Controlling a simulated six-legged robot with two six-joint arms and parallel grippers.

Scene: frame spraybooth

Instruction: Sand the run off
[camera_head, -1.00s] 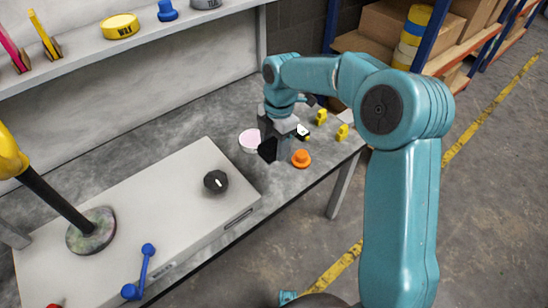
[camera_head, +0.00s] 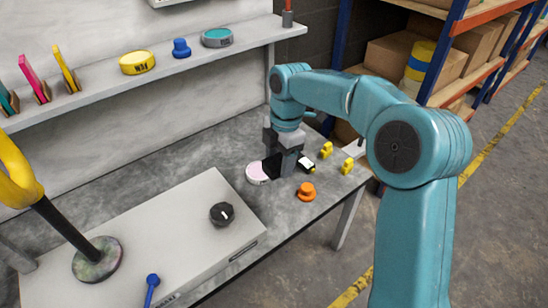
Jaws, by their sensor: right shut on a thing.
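My right gripper (camera_head: 282,160) points down over the far right part of the grey bench (camera_head: 215,152). It is shut on a small black block (camera_head: 273,165), partly hidden by the fingers. A round pale pink disc (camera_head: 257,174) with a white rim lies just left of the block; I cannot tell whether they touch. An orange knob-like piece (camera_head: 306,192) stands in front of the gripper, to its right. A small black-and-white item (camera_head: 307,166) lies right of the gripper. I cannot make out a paint run. My left gripper is out of view.
Two yellow pieces (camera_head: 326,150) (camera_head: 348,166) stand near the bench's right end. A shelf (camera_head: 150,83) runs behind. Bare bench lies behind the box.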

